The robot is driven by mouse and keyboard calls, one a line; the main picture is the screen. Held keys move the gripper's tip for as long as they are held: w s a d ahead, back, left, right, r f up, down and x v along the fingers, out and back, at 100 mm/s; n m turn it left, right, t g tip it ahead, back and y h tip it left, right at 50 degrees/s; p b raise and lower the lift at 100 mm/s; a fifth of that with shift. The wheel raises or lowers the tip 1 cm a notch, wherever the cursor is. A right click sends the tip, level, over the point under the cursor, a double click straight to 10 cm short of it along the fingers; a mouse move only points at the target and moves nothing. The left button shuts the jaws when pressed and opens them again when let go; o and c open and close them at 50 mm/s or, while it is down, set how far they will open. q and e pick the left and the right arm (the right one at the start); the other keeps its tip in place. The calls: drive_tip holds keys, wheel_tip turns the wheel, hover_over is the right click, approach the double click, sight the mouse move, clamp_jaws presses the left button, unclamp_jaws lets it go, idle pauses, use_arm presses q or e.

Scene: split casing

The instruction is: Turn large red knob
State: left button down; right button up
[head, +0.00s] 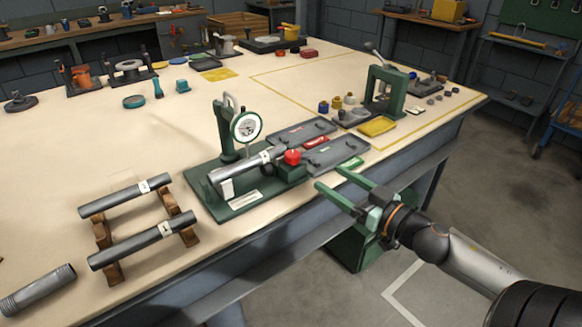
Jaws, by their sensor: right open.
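The large red knob (292,157) sits on the right end of a green fixture (222,206) that holds a grey cylinder (240,168) lying on its side. A dial gauge (246,127) stands on a green post above the cylinder. My right gripper (329,180) comes in from the lower right, at the table's front edge. Its two green fingers are spread apart with nothing between them, and they are to the right of the red knob and apart from it. My left gripper is not in view.
Two grey tubes (127,195) lie on a wooden rack at the left front, and a threaded pipe (37,290) lies beside it. Two dark trays (338,155) lie behind and right of the knob. A green press (386,90) stands further right. The table's middle back is mostly clear.

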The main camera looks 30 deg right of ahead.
sight(298, 157)
drive_tip(key=w, duration=0.5)
drive_tip(key=w+a+b, duration=0.1)
drive_tip(key=w, duration=0.2)
drive_tip(key=shift+w+a, duration=0.15)
drive_tip(key=shift+w, duration=0.6)
drive_tip(key=shift+w+a, duration=0.15)
drive_tip(key=shift+w, duration=0.55)
drive_tip(key=shift+w+a, duration=0.15)
drive_tip(key=shift+w, duration=0.45)
clamp_jaws()
